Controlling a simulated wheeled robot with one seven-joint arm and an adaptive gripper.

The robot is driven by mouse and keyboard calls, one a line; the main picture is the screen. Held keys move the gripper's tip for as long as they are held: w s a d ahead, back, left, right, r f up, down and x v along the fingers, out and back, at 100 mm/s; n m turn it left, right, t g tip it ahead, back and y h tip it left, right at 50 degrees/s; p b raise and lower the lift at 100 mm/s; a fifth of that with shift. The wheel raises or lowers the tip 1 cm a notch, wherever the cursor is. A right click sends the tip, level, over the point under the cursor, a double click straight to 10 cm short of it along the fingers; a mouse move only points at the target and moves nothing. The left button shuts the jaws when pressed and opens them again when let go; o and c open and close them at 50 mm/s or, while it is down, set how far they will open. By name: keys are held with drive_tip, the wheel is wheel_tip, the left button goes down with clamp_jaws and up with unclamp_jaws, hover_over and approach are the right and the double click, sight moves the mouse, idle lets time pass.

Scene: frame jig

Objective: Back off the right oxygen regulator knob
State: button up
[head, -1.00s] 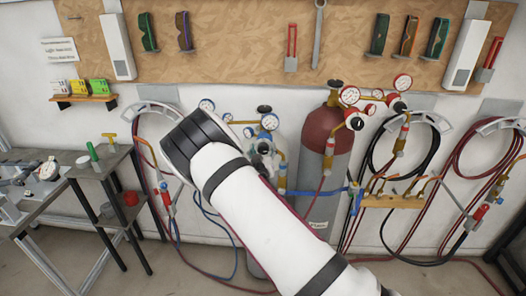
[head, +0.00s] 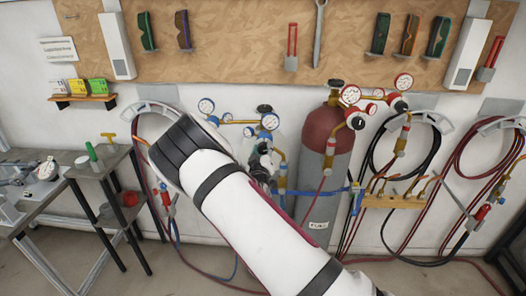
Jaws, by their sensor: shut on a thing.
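The blue-trimmed oxygen regulator (head: 265,133) sits on a grey cylinder behind my arm, with white gauges around it. My gripper (head: 263,152) is small and dark at the front of this regulator, partly hidden by my forearm. It is shut at the regulator's front, where the knob sits. The knob itself is covered by the fingers, so its turn cannot be read. The regulator's gauge (head: 270,121) faces me, but its needle is too small to read.
A maroon-topped cylinder (head: 327,130) with red gauges stands just right. Hoses hang on wall hooks farther right and behind my arm. A grey workbench (head: 50,205) stands at the left. A tool board (head: 240,45) spans the wall above.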

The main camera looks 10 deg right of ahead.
drive_tip(key=n+b, duration=0.1)
drive_tip(key=n, duration=0.6)
drive_tip(key=n+b, duration=0.1)
drive_tip(key=n, duration=0.3)
drive_tip(key=shift+a+f, duration=0.1)
drive_tip(key=shift+n, duration=1.5)
drive_tip(key=shift+b, duration=0.3)
drive_tip(key=o, duration=1.2)
drive_tip(key=shift+c, duration=0.2)
drive_tip(key=v, duration=1.2)
